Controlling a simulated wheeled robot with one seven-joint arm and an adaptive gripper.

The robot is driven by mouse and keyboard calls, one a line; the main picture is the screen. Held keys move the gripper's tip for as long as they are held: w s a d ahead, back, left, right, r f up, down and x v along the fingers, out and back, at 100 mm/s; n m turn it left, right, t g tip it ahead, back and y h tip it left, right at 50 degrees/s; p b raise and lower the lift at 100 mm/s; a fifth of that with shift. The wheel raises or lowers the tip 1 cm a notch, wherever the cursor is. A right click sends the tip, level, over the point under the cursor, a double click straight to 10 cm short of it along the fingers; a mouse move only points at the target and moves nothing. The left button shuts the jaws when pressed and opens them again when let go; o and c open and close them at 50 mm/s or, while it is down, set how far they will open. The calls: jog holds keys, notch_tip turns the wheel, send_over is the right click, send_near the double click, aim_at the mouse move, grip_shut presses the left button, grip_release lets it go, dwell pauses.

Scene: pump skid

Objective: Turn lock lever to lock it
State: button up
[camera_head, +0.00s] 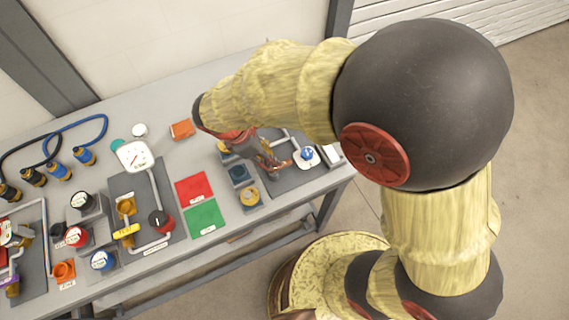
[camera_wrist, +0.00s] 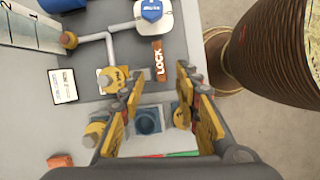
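My gripper (camera_wrist: 159,76) is open, with one yellow finger on each side of the gap and nothing between the pads. I cannot tell how far the fingertips are from the lever. In the head view my gripper (camera_head: 270,160) points down over the right part of the bench, and my arm hides part of the fixture there.
A blue knob (camera_wrist: 152,10) on a white plate stands beyond the lever, beside grey pipes. A yellow fitting (camera_wrist: 112,78) and a white label (camera_wrist: 64,86) are to the left. Red (camera_head: 194,189) and green (camera_head: 203,217) pads lie on the bench. A gauge (camera_head: 134,156) stands further left.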

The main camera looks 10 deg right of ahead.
aim_at(280, 167)
jog(key=shift+w+n, duration=0.1)
jog(key=shift+n, duration=0.6)
jog(key=shift+d+f, duration=0.15)
jog(key=shift+f, duration=0.15)
jog(key=shift+b+x, duration=1.05)
jog(key=shift+x, duration=2.55)
jog(key=shift+r, duration=0.1)
jog(key=shift+c, duration=0.3)
jog(key=c, duration=0.8)
grip_shut()
